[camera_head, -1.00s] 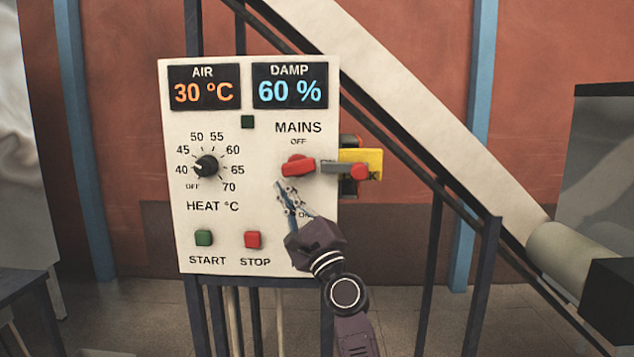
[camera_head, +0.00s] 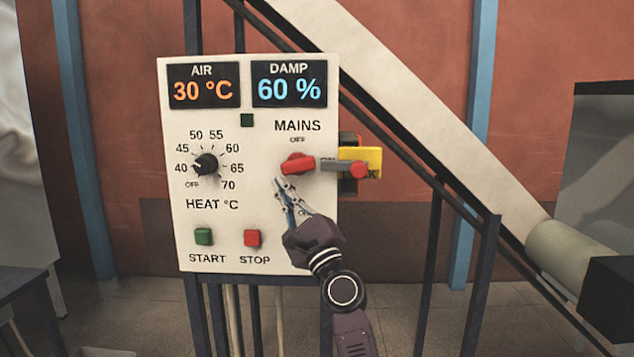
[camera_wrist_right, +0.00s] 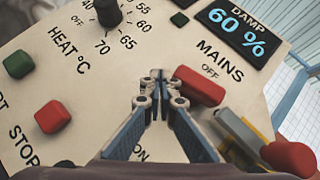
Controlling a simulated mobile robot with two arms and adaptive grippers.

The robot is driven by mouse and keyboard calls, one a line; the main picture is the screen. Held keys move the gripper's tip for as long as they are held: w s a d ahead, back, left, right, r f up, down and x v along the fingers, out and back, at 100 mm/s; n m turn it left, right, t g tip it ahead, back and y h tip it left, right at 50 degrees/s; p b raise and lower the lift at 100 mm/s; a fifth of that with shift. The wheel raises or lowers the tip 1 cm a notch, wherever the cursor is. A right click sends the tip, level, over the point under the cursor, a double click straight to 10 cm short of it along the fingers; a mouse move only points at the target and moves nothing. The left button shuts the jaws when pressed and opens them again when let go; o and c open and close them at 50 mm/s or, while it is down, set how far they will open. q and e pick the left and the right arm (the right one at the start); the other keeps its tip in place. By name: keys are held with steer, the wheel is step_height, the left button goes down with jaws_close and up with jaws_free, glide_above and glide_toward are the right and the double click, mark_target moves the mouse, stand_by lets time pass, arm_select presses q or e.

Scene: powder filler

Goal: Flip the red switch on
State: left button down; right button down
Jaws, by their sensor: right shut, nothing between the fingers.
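The red MAINS switch (camera_head: 297,164) is a red handle on the right side of the cream control panel (camera_head: 222,215), just below the word OFF. A grey lever with a red end (camera_head: 359,168) sticks out to the right of it, past the panel's edge. My right gripper (camera_head: 279,184) is shut and empty, with its tips just below and left of the red handle. In the right wrist view the shut fingertips (camera_wrist_right: 157,78) are left of the red handle (camera_wrist_right: 200,85), with a small gap. The ON label is partly hidden by my gripper. My left gripper is not seen.
The panel also carries a black HEAT knob (camera_head: 206,164), a green START button (camera_head: 204,236) and a red STOP button (camera_head: 252,238). A yellow plate (camera_head: 372,157) is behind the lever's end. A diagonal chute (camera_head: 430,110) passes behind on the right.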

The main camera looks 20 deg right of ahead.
stand_by(0.8)
steer(key=v, duration=1.2)
